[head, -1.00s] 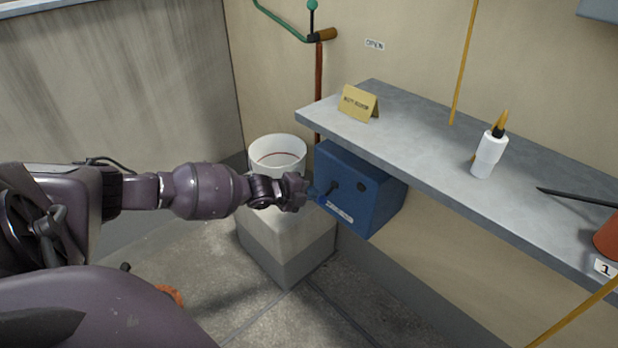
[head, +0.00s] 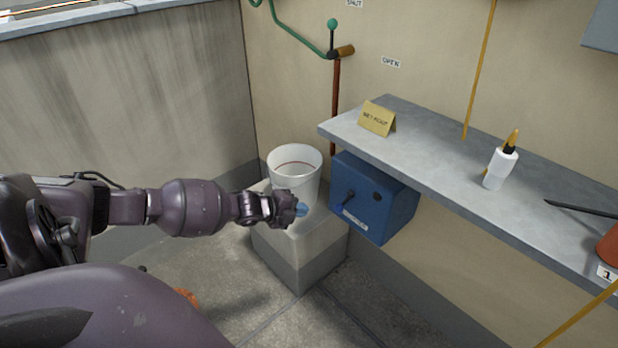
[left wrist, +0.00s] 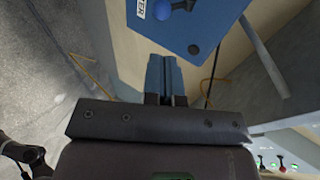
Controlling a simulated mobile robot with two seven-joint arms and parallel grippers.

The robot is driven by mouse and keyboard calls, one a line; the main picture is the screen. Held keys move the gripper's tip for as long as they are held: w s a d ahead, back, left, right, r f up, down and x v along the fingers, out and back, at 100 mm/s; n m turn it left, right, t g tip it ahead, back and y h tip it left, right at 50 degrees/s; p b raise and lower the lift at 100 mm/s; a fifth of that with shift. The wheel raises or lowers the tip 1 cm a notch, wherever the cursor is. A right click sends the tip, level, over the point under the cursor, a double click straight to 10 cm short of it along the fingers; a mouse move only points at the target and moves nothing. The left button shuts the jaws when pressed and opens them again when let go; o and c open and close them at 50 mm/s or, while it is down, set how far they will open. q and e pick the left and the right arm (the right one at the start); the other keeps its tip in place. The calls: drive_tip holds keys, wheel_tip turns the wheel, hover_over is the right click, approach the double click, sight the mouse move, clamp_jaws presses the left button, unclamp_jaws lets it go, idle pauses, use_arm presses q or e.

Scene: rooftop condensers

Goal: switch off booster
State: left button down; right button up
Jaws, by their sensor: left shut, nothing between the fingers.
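A blue box (head: 390,208) is mounted beneath the grey shelf. Its front carries a short dark lever (head: 347,198), a round dark spot and a white label (head: 355,219) too small to read there. In the left wrist view the box (left wrist: 215,22) shows a label (left wrist: 163,9) ending in "TER" and a blue rounded knob (left wrist: 182,4) at the top edge. My left gripper (head: 301,209) is shut and empty, left of the box front and apart from it. Its blue fingers (left wrist: 165,75) lie together below the box in the wrist view. My right gripper is not in view.
A white bucket (head: 296,166) stands on a concrete block (head: 300,245) behind my left gripper. The grey shelf (head: 430,140) overhangs the box and holds a yellow sign (head: 378,119) and a white bottle (head: 499,168). A green-knobbed valve lever (head: 332,36) is on the wall.

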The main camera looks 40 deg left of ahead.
use_arm(q)
drive_tip(key=s, duration=0.3)
drive_tip(key=s+a+r+p, duration=0.1)
drive_tip(key=shift+s+a, duration=0.1)
drive_tip(key=shift+s, duration=0.05)
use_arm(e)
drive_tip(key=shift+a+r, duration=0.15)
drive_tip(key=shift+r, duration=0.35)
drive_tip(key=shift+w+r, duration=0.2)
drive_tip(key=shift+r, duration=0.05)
